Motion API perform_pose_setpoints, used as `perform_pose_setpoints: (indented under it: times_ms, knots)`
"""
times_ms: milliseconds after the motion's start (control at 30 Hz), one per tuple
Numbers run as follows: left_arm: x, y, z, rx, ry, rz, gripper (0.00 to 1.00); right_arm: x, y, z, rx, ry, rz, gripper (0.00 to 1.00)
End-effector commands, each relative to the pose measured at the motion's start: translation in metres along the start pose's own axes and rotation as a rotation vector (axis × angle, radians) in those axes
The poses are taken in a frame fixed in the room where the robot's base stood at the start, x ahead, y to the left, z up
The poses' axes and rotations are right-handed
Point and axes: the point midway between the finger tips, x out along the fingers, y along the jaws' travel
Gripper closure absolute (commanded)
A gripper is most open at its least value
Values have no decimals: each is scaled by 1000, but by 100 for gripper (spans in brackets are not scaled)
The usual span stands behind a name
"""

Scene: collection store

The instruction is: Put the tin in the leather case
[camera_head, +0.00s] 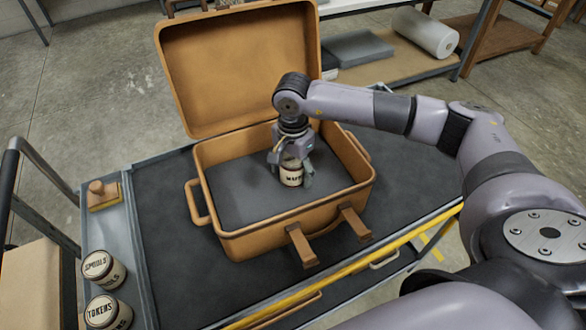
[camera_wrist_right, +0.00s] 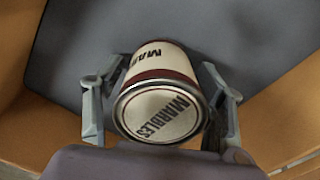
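The open tan leather case (camera_head: 290,222) stands on the cart top with its lid (camera_head: 238,75) raised at the back. A cream tin with dark red bands (camera_head: 291,173) stands upright on the case's grey floor. Its lid reads "MARBLES" in the right wrist view (camera_wrist_right: 158,113). My right gripper (camera_head: 292,168) reaches down into the case, with its fingers on both sides of the tin. In the right wrist view the fingers (camera_wrist_right: 162,72) are spread, with gaps between them and the tin. My left gripper is not in view.
Two more labelled tins, "SYMBOLS"-like (camera_head: 103,269) and "TOKENS" (camera_head: 107,312), stand on the cart's left strip near a wooden-handled block (camera_head: 102,196). Dark cart top (camera_head: 165,265) is clear left of the case. A shelf with a white roll (camera_head: 425,32) stands behind.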

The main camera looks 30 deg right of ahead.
Motion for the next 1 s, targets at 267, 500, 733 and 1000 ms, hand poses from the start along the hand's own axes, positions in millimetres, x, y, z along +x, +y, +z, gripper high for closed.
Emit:
perform_pose_setpoints:
  times_ms: [267, 500, 733, 1000]
  knots:
    - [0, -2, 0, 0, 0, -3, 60, 0, 0, 0, 0, 0, 0, 29]
    - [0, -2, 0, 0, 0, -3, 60, -11, -1, 0, 0, 1, -5, 29]
    - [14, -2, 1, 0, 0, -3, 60, -58, -1, -1, 0, 2, -6, 29]
    - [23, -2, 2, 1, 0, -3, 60, -108, -1, 0, 0, 1, -3, 29]
